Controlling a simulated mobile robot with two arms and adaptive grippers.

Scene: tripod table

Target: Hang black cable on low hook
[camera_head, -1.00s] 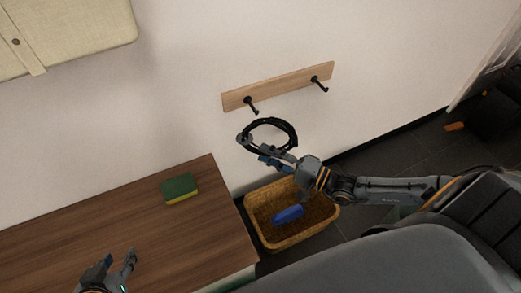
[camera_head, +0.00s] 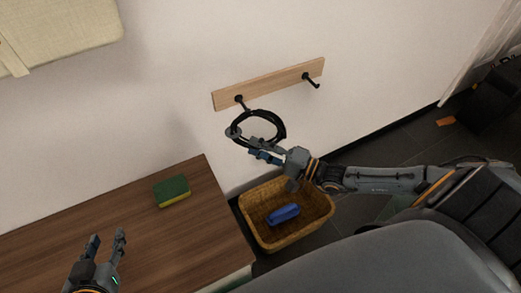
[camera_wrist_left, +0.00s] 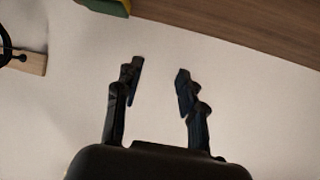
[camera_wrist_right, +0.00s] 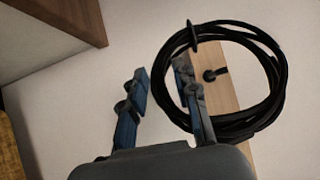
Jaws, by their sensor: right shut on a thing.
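The black cable (camera_head: 283,131) is a coiled loop held up in front of the wall. My right gripper (camera_head: 257,148) is shut on the lower part of the coil. A wooden wall board (camera_head: 275,86) carries a left hook (camera_head: 240,100) and a right hook (camera_head: 311,80). The coil's top overlaps the left hook's tip in the head view; I cannot tell whether they touch. In the right wrist view, one hook (camera_wrist_right: 216,74) shows through the coil (camera_wrist_right: 275,75), beside my right gripper (camera_wrist_right: 160,75). My left gripper (camera_head: 107,240) is open and empty above the table.
A brown table (camera_head: 140,220) bears a green and yellow sponge (camera_head: 172,191). A wicker basket (camera_head: 260,235) with a blue item (camera_head: 283,214) stands on the floor below the coil. A beige hanging item (camera_head: 60,30) is at upper left. The wall around the board is clear.

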